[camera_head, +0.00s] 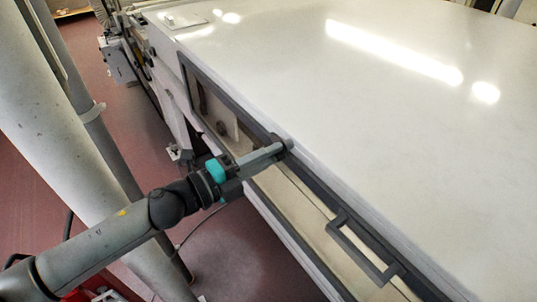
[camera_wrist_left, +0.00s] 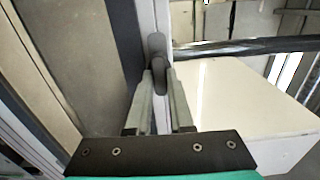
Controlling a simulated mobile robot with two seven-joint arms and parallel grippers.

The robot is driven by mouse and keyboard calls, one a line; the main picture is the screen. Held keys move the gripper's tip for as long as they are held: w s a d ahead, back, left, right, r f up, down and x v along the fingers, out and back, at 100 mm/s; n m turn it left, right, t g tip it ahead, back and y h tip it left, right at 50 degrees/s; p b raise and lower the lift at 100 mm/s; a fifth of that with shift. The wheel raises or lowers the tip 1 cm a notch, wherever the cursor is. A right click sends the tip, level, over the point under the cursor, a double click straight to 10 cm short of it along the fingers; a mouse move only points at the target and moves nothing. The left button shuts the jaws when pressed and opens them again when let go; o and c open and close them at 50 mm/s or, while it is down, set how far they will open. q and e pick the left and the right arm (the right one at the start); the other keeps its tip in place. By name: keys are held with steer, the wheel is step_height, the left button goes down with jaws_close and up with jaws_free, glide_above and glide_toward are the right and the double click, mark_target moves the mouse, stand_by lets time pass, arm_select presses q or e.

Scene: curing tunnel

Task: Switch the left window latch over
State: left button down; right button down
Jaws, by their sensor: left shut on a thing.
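The left window latch is a small dark grey lever with rounded ends, on the upper edge of the window frame. In the left wrist view the latch (camera_wrist_left: 157,50) stands between the fingertips of my left gripper (camera_wrist_left: 160,88), which is shut on it. In the head view my left gripper (camera_head: 268,155) reaches from the left to the frame's upper edge, and only the rounded end of the latch (camera_head: 285,142) shows past the fingertips. The window (camera_head: 213,108) has a dark frame and looks closed. My right gripper is in neither view.
A dark U-shaped handle (camera_head: 362,250) sticks out from the window frame to the lower right of my gripper. The glossy white tunnel top (camera_head: 400,130) lies just beyond the latch. Large pale pipes (camera_head: 70,120) stand on the left, close to my arm. Red floor shows below.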

arm_select(q)
steer(key=c, duration=0.8)
jaws_free()
steer(key=b+v, duration=0.5)
steer(key=v, duration=1)
steer(key=shift+s+a, duration=0.1)
